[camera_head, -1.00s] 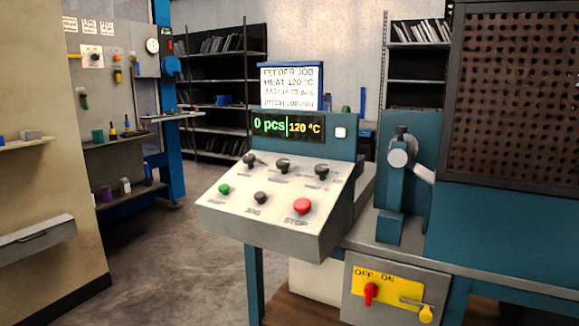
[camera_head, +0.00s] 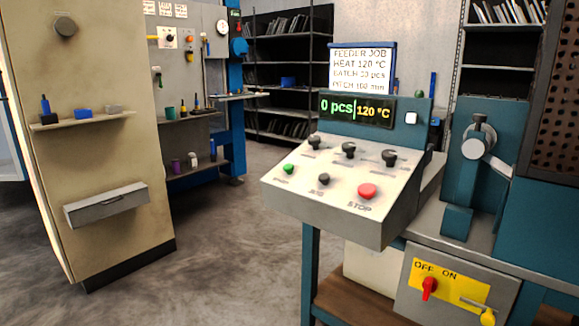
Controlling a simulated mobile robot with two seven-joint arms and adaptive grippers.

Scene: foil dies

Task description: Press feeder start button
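The feeder control console (camera_head: 340,208) stands right of the middle, with a sloped white panel. A green button (camera_head: 289,169) is at the panel's lower left; its label is too small to read surely. A black button (camera_head: 324,179) sits beside it and a larger red button (camera_head: 367,191) marked STOP is to the right. Three black knobs (camera_head: 348,150) run along the panel's upper row. The display (camera_head: 357,110) reads 0 pcs and 120 °C. A job sheet (camera_head: 361,71) above it reads heat 120 °C, batch 33 pcs, pitch 100 mm. Neither gripper shows.
A yellow OFF/ON switch plate (camera_head: 450,284) with a red handle is below right. A teal machine with a lever (camera_head: 484,143) stands at the right. A beige cabinet (camera_head: 105,150) with small shelves stands left. Open grey floor (camera_head: 225,250) lies between cabinet and console.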

